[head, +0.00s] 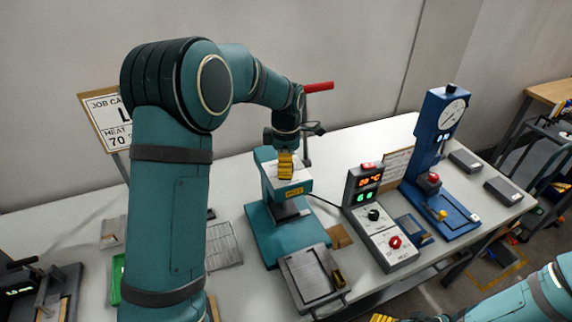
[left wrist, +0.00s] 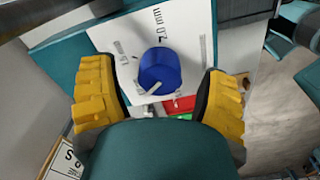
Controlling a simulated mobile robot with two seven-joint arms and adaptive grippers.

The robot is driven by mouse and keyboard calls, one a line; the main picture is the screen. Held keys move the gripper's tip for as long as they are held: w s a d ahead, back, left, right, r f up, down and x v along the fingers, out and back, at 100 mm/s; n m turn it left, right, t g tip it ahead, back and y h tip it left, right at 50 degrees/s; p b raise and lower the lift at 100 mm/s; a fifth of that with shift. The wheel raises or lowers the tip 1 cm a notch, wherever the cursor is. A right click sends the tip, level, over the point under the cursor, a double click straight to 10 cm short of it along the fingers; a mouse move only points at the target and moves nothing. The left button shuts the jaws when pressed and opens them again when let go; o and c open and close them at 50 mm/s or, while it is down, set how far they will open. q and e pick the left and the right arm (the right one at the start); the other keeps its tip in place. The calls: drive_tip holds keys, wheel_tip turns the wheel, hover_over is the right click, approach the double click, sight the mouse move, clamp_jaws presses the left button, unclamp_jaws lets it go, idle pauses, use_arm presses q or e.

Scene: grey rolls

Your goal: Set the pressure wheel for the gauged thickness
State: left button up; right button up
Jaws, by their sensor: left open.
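The blue pressure wheel (left wrist: 158,70) sits on a white scale plate (left wrist: 125,35) printed with thickness marks; "2.0 mm" is readable. A pale pointer mark shows at the wheel's lower left. My left gripper (head: 285,164) is over the top of the teal press (head: 280,232). In the left wrist view its yellow fingers stand open on either side of the wheel, with gaps visible. The wheel is hidden in the head view. The blue thickness gauge (head: 436,160) with a round dial stands at the right; its reading is too small to tell. My right gripper (head: 382,318) barely shows at the bottom edge.
A control box (head: 388,238) with red and green displays and knobs stands between press and gauge. A grey tray (head: 312,278) lies before the press. A job card (head: 112,120) stands behind my left arm. The press's red-handled lever (head: 318,87) rises behind my gripper.

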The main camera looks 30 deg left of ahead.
use_arm(q)
drive_tip(key=shift+f, duration=0.2)
drive_tip(key=c, duration=1.2)
